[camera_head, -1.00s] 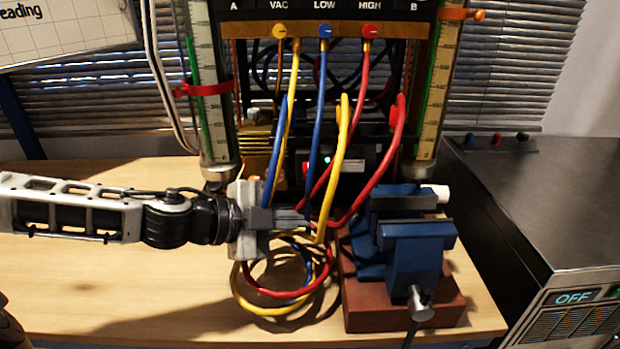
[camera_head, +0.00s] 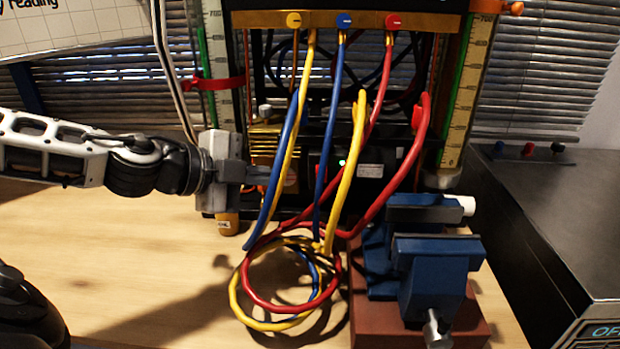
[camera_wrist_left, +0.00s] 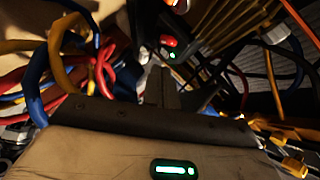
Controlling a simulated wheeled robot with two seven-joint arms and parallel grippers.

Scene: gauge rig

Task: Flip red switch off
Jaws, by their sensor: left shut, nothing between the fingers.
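The red switch (camera_head: 321,173) is on the dark unit behind the hoses, beside a lit green lamp (camera_head: 342,162). In the head view, the blue hose partly hides it. In the left wrist view, the red switch (camera_wrist_left: 168,41) is above the fingers, with the green lamp just below it. My left gripper (camera_head: 266,174) is shut and empty, left of the switch at about its height. Its fingers (camera_wrist_left: 160,88) point towards the unit and look apart from the switch. The switch's exact position is too small to tell. My right gripper is not in view.
Blue, yellow and red hoses (camera_head: 338,205) hang before the unit and coil on the wooden table (camera_head: 150,270). A blue vise (camera_head: 435,260) stands right of the coil. A glass column (camera_head: 222,90) stands behind my left gripper. The table's left part is mostly clear.

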